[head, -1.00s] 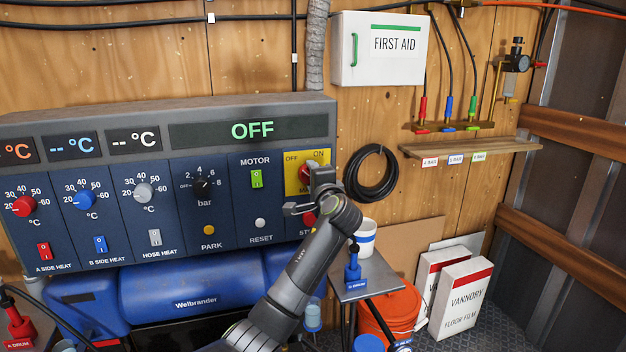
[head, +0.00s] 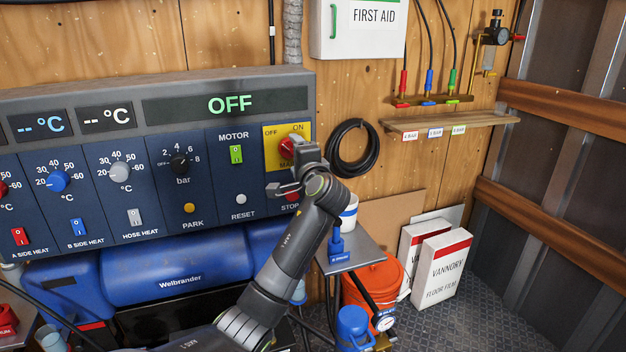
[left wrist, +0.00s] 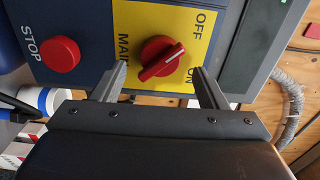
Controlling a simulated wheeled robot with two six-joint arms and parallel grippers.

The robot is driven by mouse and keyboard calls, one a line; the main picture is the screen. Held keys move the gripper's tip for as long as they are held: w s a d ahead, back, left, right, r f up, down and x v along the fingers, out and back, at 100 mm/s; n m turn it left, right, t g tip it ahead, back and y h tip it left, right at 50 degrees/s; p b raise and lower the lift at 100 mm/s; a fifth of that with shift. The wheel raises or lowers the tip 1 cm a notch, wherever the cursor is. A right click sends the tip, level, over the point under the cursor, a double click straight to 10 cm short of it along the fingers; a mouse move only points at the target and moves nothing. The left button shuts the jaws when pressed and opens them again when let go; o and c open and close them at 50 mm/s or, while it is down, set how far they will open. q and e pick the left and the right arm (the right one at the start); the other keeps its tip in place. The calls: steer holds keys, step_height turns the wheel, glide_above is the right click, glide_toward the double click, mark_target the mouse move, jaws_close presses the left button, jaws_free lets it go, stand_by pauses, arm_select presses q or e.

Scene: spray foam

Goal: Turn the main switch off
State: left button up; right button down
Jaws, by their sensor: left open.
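The main switch (head: 290,145) is a red knob on a yellow plate (head: 271,141) marked OFF and ON, at the right end of the blue control panel. In the left wrist view the knob (left wrist: 158,60) has a white line pointing roughly between the two labels; I cannot tell its exact setting. My left gripper (head: 287,168) is in front of the panel, by the plate's lower right. Its open fingers (left wrist: 159,80) straddle the knob in the left wrist view, with nothing seen between them but the plate and knob. Contact cannot be made out. My right gripper is not in view.
A red STOP button (left wrist: 60,54) lies beside the yellow plate and is partly hidden by my gripper in the head view. The green MOTOR switch (head: 236,154) is to the left. The panel display (head: 231,104) reads OFF. A black hose coil (head: 354,148) hangs on the right.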

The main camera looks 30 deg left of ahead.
arm_select(q)
steer(key=b+v, duration=0.2)
steer(key=v, duration=1.2)
steer(key=shift+s+b, duration=0.2)
steer(key=shift+b, duration=0.2)
steer(key=shift+d+f, duration=0.1)
steer(key=shift+d, duration=0.05)
